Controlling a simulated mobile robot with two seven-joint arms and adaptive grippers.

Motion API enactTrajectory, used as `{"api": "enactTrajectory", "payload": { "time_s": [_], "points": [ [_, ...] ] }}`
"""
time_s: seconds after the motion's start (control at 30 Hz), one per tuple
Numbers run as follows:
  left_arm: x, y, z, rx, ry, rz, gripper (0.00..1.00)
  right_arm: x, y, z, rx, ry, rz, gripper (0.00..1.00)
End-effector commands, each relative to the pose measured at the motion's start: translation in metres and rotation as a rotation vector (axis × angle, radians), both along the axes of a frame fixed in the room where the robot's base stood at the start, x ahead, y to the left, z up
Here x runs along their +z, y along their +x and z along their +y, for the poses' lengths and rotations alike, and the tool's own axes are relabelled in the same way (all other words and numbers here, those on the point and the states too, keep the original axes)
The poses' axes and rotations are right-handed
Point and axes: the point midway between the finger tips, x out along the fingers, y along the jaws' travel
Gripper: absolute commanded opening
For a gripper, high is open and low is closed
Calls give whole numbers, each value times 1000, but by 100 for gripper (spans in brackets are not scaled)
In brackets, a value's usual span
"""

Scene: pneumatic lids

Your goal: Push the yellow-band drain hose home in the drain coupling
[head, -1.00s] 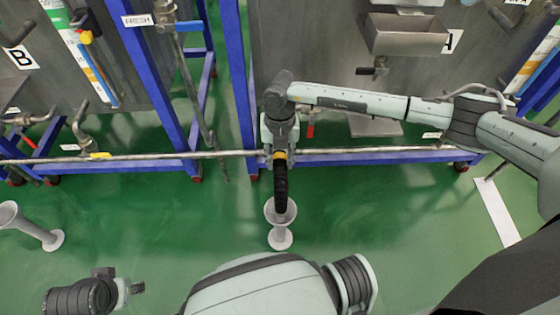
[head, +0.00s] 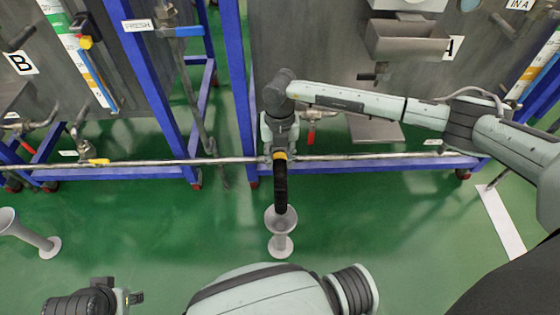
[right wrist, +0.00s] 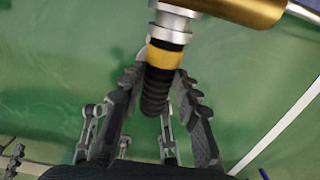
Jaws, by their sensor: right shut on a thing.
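The yellow-band drain hose (head: 280,188) is black and ribbed. In the head view it hangs from near the rail down to a grey funnel. My right gripper (head: 280,150) is around its upper part. In the right wrist view, my right gripper (right wrist: 158,95) has its fingers on both sides of the hose (right wrist: 154,92), below its yellow band (right wrist: 165,57). The hose's upper end meets the silver drain coupling (right wrist: 175,22), with a narrow black ring between band and silver. Seating depth cannot be told. My left gripper (head: 136,298) is at the lower left, away from the hose; its opening is unclear.
The grey funnel (head: 281,218) stands on the green floor under the hose. Another grey stand (head: 38,235) is at the left. A metal rail (head: 350,157) and blue frame (head: 238,80) run in front of grey tanks. A brass body (right wrist: 240,10) adjoins the coupling.

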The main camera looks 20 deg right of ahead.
Motion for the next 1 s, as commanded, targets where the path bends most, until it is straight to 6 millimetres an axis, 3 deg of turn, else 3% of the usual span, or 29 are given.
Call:
{"api": "enactTrajectory", "payload": {
  "time_s": [0.27, 0.3, 0.5, 0.8, 1.0],
  "points": [
    [-4, 0, 0, 0, 0, 0, 40, 1, 7, -2, -1, 0, -2, 0],
    [-4, 0, 0, 0, 0, 0, 40, 1, 7, -2, 0, 0, -2, 34],
    [-3, 0, 0, 0, 0, 0, 40, 1, 7, -2, 0, 1, -1, 56],
    [-3, 0, 0, 0, 0, 0, 40, 2, 6, -2, -1, 0, 0, 56],
    [-3, 0, 0, 0, 0, 0, 40, 28, 7, -2, 1, 1, -2, 56]
  ]
}}
